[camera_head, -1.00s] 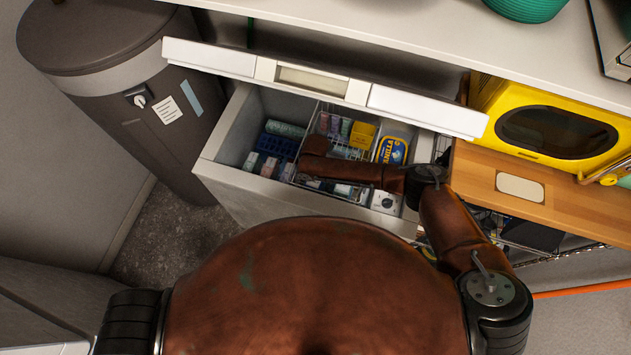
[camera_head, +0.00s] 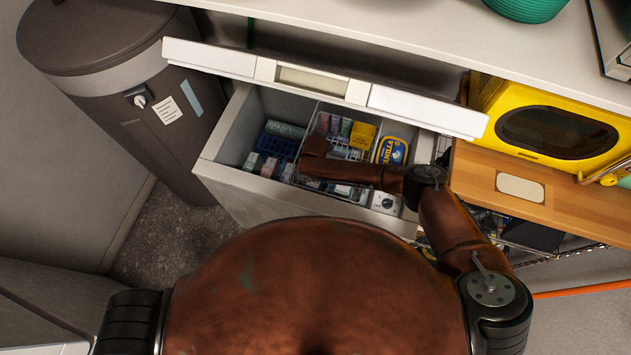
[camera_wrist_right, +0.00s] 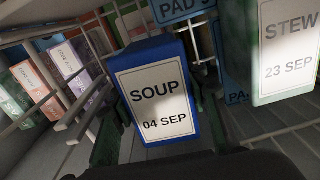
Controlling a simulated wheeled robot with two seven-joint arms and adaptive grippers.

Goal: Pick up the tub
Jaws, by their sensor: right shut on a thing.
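In the right wrist view a blue tub (camera_wrist_right: 157,90) with a white label reading SOUP 04 SEP stands between the dark fingers of my right gripper (camera_wrist_right: 158,135). The gripper is shut on this tub. In the head view my right arm reaches into the open drawer (camera_head: 225,180), and its own links hide the gripper and most of the held tub. My left gripper is not in view.
A pale STEW tub (camera_wrist_right: 290,50) is close on the right. Wire dividers (camera_wrist_right: 95,85) and small cartons (camera_wrist_right: 35,90) are at the left. A yellow-and-blue vanilla tub (camera_head: 392,152) sits in the drawer. A white counter (camera_head: 400,30) overhangs behind.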

